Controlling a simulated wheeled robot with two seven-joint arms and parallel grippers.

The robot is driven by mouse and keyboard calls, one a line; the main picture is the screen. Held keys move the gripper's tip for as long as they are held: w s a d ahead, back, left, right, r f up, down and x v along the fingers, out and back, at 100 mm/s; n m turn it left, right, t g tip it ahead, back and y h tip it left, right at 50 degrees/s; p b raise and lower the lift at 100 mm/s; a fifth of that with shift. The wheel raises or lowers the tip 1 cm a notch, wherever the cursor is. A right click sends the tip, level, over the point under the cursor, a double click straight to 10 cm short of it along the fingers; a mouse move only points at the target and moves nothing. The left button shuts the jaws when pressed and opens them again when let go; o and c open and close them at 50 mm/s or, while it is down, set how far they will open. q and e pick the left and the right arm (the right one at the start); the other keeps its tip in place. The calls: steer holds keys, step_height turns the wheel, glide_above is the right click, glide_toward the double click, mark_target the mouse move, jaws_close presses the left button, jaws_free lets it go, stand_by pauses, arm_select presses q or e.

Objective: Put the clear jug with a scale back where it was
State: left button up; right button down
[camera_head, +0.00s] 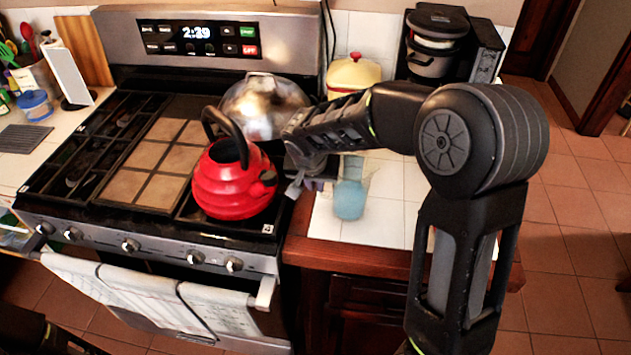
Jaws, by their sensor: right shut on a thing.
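The clear jug (350,198) shows pale blue in its lower part. It is upright over the white tiled counter, right of the stove, and my right forearm covers its upper part. My right gripper (303,186) is at the jug's left side, near the stove's right edge, and is shut on the jug; the exact grip is small and partly hidden. I cannot tell whether the jug's base touches the counter. My left gripper is not in view.
A red kettle (228,188) stands on the stove just left of my right gripper, with a shiny domed pot (262,105) behind it. White tiles (385,215) right of the jug are clear.

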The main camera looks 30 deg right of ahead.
steer(key=shift+f+b, duration=0.15)
steer(key=shift+b, duration=0.15)
steer(key=c, duration=1.5)
jaws_free()
steer(key=shift+r+p, duration=0.35)
steer(key=shift+p, duration=0.1)
steer(key=shift+s+a+r, duration=0.1)
steer(key=shift+r, duration=0.15)
steer(key=b+v, duration=0.2)
steer(key=v, duration=0.9)
steer(key=shift+s+r, duration=0.1)
